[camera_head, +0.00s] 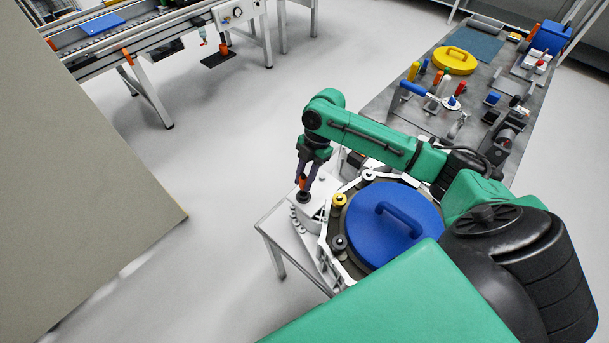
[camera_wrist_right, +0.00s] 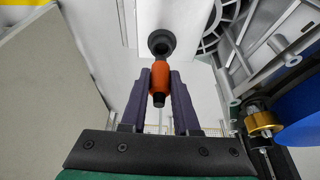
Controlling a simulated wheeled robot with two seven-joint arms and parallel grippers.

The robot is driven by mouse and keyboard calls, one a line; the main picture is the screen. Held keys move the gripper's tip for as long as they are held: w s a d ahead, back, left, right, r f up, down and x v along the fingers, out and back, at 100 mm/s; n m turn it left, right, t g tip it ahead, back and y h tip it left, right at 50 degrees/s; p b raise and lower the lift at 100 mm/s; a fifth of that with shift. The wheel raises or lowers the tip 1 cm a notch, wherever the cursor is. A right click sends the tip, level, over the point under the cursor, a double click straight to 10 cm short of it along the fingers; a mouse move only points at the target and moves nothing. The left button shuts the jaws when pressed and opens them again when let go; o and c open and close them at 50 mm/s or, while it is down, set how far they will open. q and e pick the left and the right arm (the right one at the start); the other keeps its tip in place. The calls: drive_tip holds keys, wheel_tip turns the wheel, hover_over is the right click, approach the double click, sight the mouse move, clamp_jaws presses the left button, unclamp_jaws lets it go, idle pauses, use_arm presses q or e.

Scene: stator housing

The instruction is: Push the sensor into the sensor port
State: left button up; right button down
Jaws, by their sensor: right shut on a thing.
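My right gripper (camera_head: 306,180) points down beside the stator housing, and its dark fingers also show in the wrist view (camera_wrist_right: 160,84). It is shut on the sensor (camera_wrist_right: 160,78), an orange body with dark ends; a bit of its orange shows in the head view (camera_head: 303,184). The sensor port is a round black ring (camera_wrist_right: 161,43) on the white face of the housing (camera_head: 318,206); it shows small in the head view (camera_head: 303,197). The sensor's dark far end reaches to the ring's lower edge. I cannot tell whether it is inside. My left gripper is out of view.
A blue round lid with a handle (camera_head: 375,222) lies on the housing, with yellow and black rollers (camera_head: 339,242) at its edge. A grey workbench (camera_head: 384,106) with tools and a yellow lid (camera_head: 454,61) stands behind. A beige panel (camera_head: 80,190) is at left.

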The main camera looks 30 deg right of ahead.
drive_tip(key=shift+f, duration=0.25)
drive_tip(key=shift+f, duration=0.1)
drive_tip(key=shift+f+b, duration=0.65)
drive_tip(key=shift+f, duration=0.65)
drive_tip(key=shift+c, duration=1.6)
unclamp_jaws()
drive_tip(key=shift+r, duration=0.1)
drive_tip(key=shift+p+v, duration=2)
drive_tip(key=shift+v, duration=0.2)
drive_tip(key=shift+d+r, duration=0.1)
